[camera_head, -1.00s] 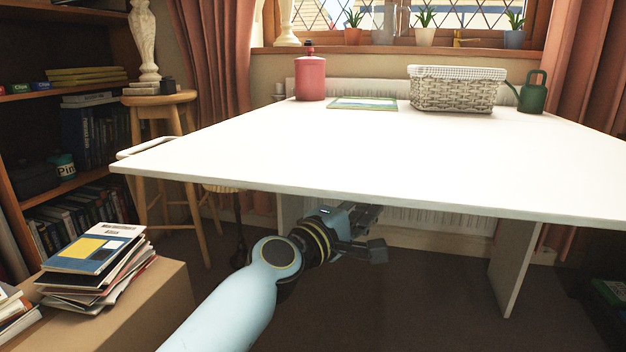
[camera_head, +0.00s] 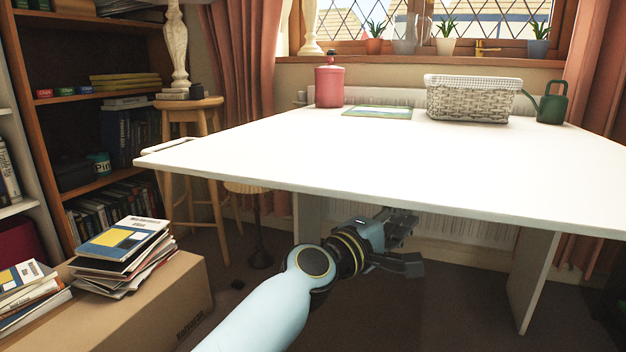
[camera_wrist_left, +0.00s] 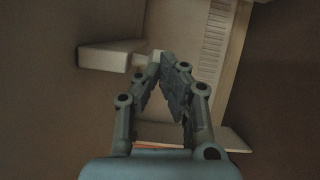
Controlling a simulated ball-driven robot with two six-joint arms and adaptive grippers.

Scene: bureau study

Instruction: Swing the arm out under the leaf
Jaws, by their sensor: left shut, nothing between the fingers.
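The leaf (camera_head: 400,165) is a wide white top, level, across the middle of the head view. My left gripper (camera_head: 412,242) is below its front edge, reaching in from the left. It is shut and empty. In the left wrist view the fingers of my left gripper (camera_wrist_left: 166,64) come together at the tips. Beyond them is a pale block or bar (camera_wrist_left: 108,57) under the leaf; I cannot tell if it is the swing arm. It looks apart from the fingertips. No swing arm shows clearly in the head view. My right gripper is not in view.
On the leaf stand a pink canister (camera_head: 329,86), a flat picture (camera_head: 378,112), a wicker basket (camera_head: 470,100) and a green watering can (camera_head: 552,104). A white panel leg (camera_head: 532,275) stands at right. A wooden stool (camera_head: 190,103) and a box with books (camera_head: 185,290) are at left.

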